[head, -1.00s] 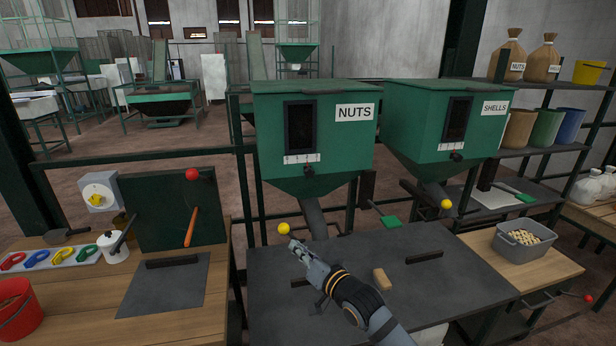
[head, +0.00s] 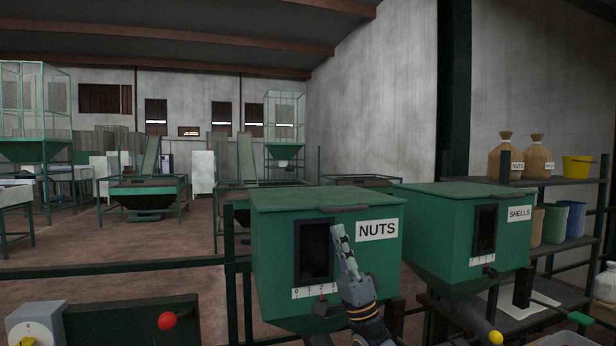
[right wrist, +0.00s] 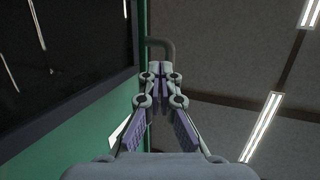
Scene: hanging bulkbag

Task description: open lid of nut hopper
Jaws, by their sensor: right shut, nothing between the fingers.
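The green nut hopper (head: 274,258) with its NUTS label stands at the middle of the head view. Its lid (head: 285,198) lies flat and closed on top. A dark bar handle (head: 345,207) is at the lid's front edge, and it also shows as a bent bar in the right wrist view (right wrist: 168,46). My right gripper (head: 337,229) is shut and empty, pointing up in front of the hopper, between window and label. In the right wrist view its fingertips (right wrist: 160,68) appear just below the handle; I cannot tell whether they touch. My left gripper is not in view.
The SHELLS hopper (head: 455,235) stands to the right, with a shelf of sacks (head: 505,157) and buckets beyond. A red knob (head: 167,321) is at lower left and a yellow knob (head: 495,338) at lower right. The space above the nut hopper is clear.

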